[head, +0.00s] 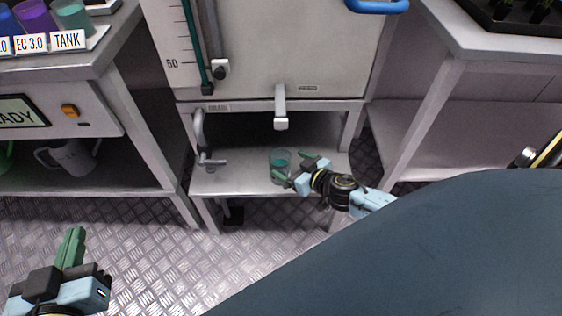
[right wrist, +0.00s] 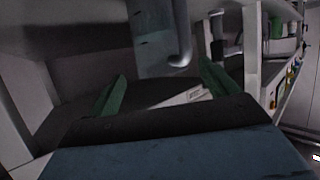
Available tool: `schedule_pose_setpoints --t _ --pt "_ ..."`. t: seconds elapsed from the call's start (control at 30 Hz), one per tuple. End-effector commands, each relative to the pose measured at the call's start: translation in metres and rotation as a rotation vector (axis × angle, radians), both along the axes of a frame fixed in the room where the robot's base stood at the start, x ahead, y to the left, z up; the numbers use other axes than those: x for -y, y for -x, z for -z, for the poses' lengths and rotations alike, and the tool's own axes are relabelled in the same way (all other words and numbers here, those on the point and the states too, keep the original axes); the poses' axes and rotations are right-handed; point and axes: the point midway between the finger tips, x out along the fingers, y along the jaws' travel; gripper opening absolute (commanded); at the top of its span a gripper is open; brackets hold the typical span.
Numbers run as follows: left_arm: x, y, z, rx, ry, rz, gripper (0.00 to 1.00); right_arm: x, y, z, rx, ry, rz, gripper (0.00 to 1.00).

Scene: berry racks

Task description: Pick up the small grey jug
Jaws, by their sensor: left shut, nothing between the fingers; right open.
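A small see-through greyish jug (head: 280,166) with teal liquid stands on the shelf under the spout of the tank cabinet. My right gripper (head: 300,171) is open, with its fingers just right of this jug in the head view. In the right wrist view its two green fingers (right wrist: 164,88) are spread apart; I cannot make out the jug clearly there. Another grey jug (head: 74,157) with a handle stands on the lower shelf at the left. My left gripper (head: 73,248) is shut and empty at the lower left, well away from both jugs.
The metal spout (head: 281,107) hangs just above the teal-filled jug. A grey bent pipe (head: 202,140) stands left of it on the shelf (head: 235,181). Side benches flank the cabinet (head: 270,50). Labelled cups (head: 75,15) stand at upper left. The patterned floor in front is clear.

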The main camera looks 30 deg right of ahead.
Motion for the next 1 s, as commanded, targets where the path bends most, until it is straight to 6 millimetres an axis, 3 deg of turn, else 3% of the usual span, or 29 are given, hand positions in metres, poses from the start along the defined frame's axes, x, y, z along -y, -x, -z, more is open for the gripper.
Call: schedule_pose_setpoints --t 0.5,0.87,1.0 --pt "0.013 0.000 -0.069 0.413 0.125 0.029 0.00 -0.010 -0.043 0.015 0.001 0.002 -0.001 0.86" --pt "0.014 0.002 -0.077 0.459 0.140 0.031 0.00 -0.011 -0.046 0.015 0.000 0.001 0.000 0.86" --pt "0.014 0.002 -0.077 0.458 0.139 0.031 0.00 -0.011 -0.046 0.015 -0.001 0.001 0.000 0.69"
